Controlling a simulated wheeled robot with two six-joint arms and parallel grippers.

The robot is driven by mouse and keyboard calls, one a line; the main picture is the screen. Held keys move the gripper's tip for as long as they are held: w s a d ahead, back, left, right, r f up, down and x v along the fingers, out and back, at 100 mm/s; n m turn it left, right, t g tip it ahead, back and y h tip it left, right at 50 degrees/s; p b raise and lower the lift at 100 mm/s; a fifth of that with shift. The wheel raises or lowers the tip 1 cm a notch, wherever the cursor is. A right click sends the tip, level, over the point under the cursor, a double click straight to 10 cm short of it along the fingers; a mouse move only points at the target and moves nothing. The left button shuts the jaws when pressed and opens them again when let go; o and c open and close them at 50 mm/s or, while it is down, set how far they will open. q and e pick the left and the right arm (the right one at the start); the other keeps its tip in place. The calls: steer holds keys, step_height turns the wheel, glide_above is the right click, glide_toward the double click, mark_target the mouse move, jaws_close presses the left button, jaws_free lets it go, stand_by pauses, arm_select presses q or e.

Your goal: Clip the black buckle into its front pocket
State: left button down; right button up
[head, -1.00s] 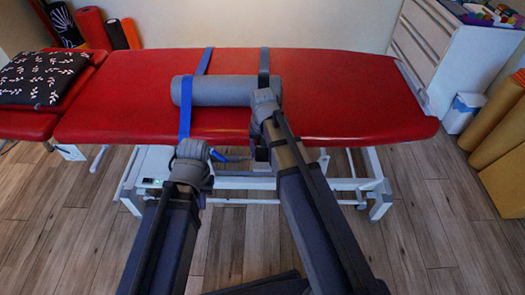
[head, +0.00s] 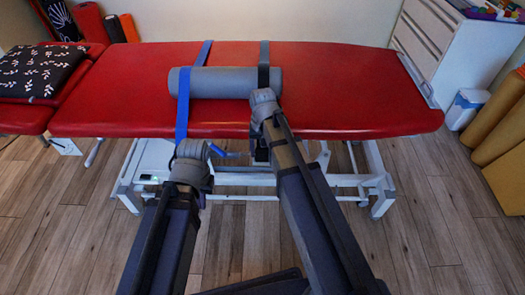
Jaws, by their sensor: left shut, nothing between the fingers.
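A black strap (head: 264,54) runs over the red treatment table and the grey roll (head: 225,82). My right gripper (head: 263,96) is at the front edge of the table, over the lower line of this strap. A dark piece (head: 261,155), possibly the black buckle, shows just below it; its pocket cannot be made out. My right fingers are hidden behind the wrist. A blue strap (head: 183,108) crosses the roll further left and hangs down behind my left gripper (head: 193,150). My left gripper is shut and empty, below the table's front edge, beside a blue piece (head: 224,154).
The red table (head: 345,85) stands on a white frame (head: 350,181). A black patterned cushion (head: 42,72) lies at the left. A white cabinet (head: 455,60), a small bin (head: 467,108) and tan rolls (head: 497,125) stand at the right. The table's right half is clear.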

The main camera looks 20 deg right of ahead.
steer(key=o, duration=0.4)
steer(key=shift+o, duration=0.2)
steer(key=shift+r, duration=0.1)
step_height(320, 180, up, 8)
steer(key=p, duration=0.8)
steer(key=shift+f, duration=0.2)
